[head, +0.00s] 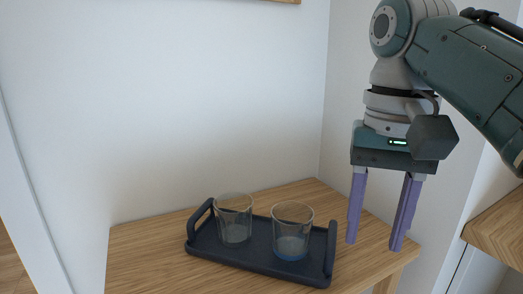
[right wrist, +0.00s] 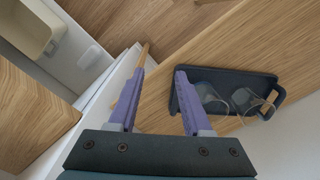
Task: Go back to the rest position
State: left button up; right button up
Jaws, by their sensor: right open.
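My right gripper (head: 374,246) is open and empty, with its purple fingers pointing down to the right of the tray. Its open fingers also show in the right wrist view (right wrist: 160,75), and nothing is between them. My left gripper is in neither view. A dark tray (head: 218,255) with two raised handles lies on the wooden counter. On it stand two clear glasses, a left glass (head: 234,215) and a right glass (head: 292,225), both upright. The right glass has a blue patch at its base. The tray also shows in the right wrist view (right wrist: 235,78).
The wooden counter (head: 145,262) is bare to the left of the tray. White walls (head: 170,100) stand behind and to the right. Another wooden surface (head: 500,225) lies at the far right. The right wrist view shows a beige basin-like shape (right wrist: 28,28) at its upper left.

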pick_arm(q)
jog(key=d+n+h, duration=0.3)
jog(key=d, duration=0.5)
pick_arm(e)
jog(key=s+d+f+n+t, duration=0.1)
jog(key=s+d+f+n, duration=0.1)
jog(key=s+f, duration=0.6)
jog(key=s+d+f+n+t, duration=0.1)
jog(key=s+d+n+t, duration=0.25)
jog(key=s, duration=1.25)
pick_arm(q)
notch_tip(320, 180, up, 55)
jog(key=p, duration=5.5)
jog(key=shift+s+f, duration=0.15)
pick_arm(e)
notch_tip(320, 180, up, 55)
jog(key=shift+w+a+g, duration=0.2)
jog(key=shift+w+g, duration=0.15)
jog(key=shift+g, duration=0.1)
jog(key=shift+r, duration=0.1)
